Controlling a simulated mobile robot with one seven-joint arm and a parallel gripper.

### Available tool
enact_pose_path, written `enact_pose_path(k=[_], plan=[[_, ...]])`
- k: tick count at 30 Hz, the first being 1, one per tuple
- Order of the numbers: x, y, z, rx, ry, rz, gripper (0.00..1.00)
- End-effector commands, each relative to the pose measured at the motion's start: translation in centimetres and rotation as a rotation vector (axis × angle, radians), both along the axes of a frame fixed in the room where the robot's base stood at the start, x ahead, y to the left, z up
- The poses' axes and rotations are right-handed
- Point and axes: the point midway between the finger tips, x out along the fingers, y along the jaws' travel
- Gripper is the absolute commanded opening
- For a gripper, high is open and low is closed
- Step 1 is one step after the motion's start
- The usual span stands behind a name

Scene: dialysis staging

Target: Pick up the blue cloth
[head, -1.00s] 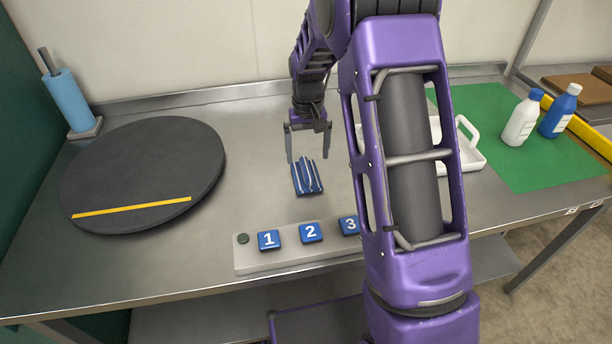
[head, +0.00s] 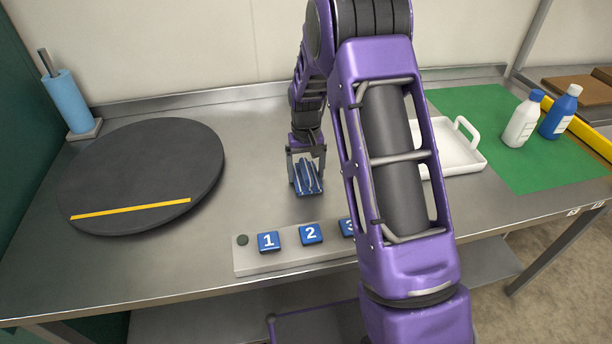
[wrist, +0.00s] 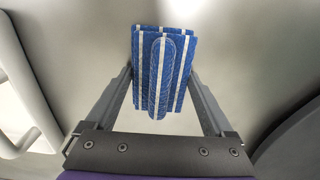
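My gripper (head: 307,184) points down over the cloth, one finger on each side. In the wrist view the fingers of my gripper (wrist: 160,82) are apart, with gaps between them and the ridge. The fingertips are beside or over the cloth's outer edges; contact is not clear.
A grey strip (head: 275,260) with blue numbered blocks lies in front of the cloth. A black round plate (head: 140,170) is at left, a blue roll (head: 68,100) behind it. A white tray (head: 478,158), partly hidden by my arm, and two bottles (head: 522,120) on a green mat (head: 480,110) are at right.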

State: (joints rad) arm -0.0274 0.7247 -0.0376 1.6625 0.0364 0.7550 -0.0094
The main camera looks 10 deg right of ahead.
Motion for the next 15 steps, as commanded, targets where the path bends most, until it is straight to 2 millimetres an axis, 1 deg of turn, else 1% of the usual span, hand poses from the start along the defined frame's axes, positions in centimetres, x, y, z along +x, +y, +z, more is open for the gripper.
enact_pose_path(k=[1, 5, 6, 8, 15], plan=[[0.00, 0.00, 0.02, 0.000, 0.000, 0.000, 0.73], [0.00, 0.00, 0.03, 0.000, 0.000, 0.000, 0.50], [0.00, 0.00, 0.03, 0.000, 0.000, 0.000, 0.42], [0.00, 0.00, 0.03, 0.000, 0.000, 0.000, 0.32], [0.02, 0.00, 0.25, 0.000, -0.001, 0.000, 0.32]])
